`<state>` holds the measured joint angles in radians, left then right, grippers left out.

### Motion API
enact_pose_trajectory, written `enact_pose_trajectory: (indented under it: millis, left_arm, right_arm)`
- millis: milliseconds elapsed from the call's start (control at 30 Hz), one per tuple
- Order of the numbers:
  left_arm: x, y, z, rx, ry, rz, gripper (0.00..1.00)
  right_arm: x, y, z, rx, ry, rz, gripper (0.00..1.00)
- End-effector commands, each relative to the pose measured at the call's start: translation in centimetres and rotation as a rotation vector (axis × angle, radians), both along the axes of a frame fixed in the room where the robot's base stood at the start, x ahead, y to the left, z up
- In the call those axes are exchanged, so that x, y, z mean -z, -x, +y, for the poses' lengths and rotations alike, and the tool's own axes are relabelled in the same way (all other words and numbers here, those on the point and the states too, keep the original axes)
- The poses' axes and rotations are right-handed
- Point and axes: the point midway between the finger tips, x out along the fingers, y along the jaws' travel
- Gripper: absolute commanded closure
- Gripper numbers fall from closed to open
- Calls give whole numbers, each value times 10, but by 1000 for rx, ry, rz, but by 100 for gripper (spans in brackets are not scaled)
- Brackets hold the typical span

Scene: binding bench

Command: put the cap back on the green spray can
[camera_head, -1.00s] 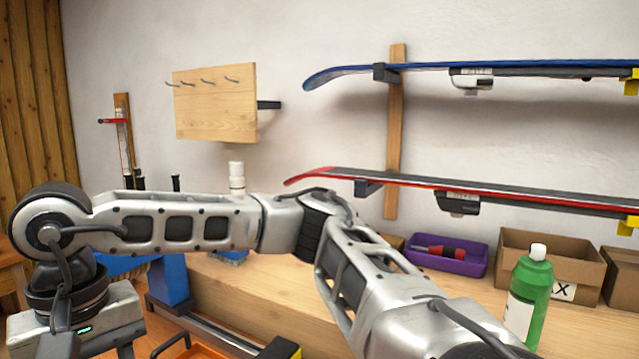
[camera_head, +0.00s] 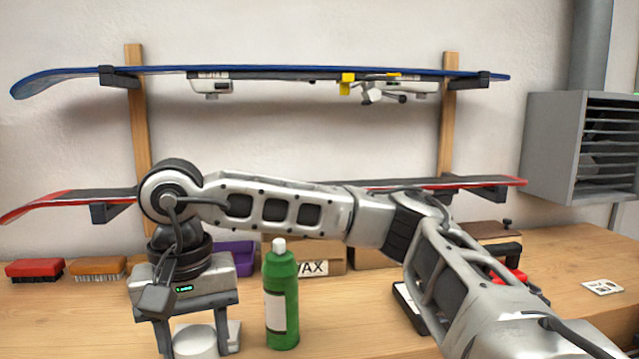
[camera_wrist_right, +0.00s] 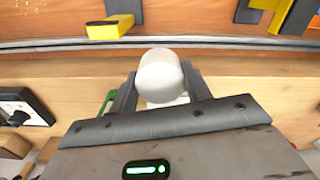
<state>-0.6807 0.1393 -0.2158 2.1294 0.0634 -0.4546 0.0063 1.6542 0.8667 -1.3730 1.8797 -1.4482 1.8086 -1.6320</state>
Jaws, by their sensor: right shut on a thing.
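The green spray can (camera_head: 282,305) stands upright on the bench, with a bare white nozzle on top and a pale label on its side. My right gripper (camera_head: 195,338) is to the left of the can, apart from it, pointing down over the bench. It is shut on the white cap (camera_head: 194,342), whose lower part is cut off by the picture's edge. In the right wrist view the cap (camera_wrist_right: 160,75) sits between the two fingers. A green sliver shows beside the left finger there; I cannot tell what it is. My left gripper is not in view.
Behind the can stand a purple bin (camera_head: 236,260) and a cardboard box (camera_head: 322,258) marked WAX. Red (camera_head: 35,270) and tan (camera_head: 98,268) brushes lie at the back left. Skis hang on wall racks above. A grey cabinet (camera_head: 560,150) is at right. The bench's front left is clear.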

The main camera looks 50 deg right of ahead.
Motion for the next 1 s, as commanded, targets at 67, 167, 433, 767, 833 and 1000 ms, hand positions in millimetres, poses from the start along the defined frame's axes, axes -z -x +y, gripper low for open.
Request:
enact_pose_trajectory:
  millis: [67, 167, 433, 767, 833, 1000]
  left_arm:
    - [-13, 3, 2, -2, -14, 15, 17]
    - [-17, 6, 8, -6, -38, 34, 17]
    - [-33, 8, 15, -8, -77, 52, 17]
    - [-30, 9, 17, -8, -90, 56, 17]
    - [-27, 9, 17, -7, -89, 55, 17]
    - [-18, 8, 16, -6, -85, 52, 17]
  right_arm:
    - [-37, -13, -24, 185, 3, -12, 59]
    - [-75, -26, -61, 457, 6, -19, 59]
    - [-148, -35, -147, 1072, -7, -13, 59]
    - [-161, -33, -174, 1276, -13, -1, 59]
    - [-156, -33, -174, 1275, -13, -2, 59]
    - [-143, -33, -173, 1273, -13, -2, 59]
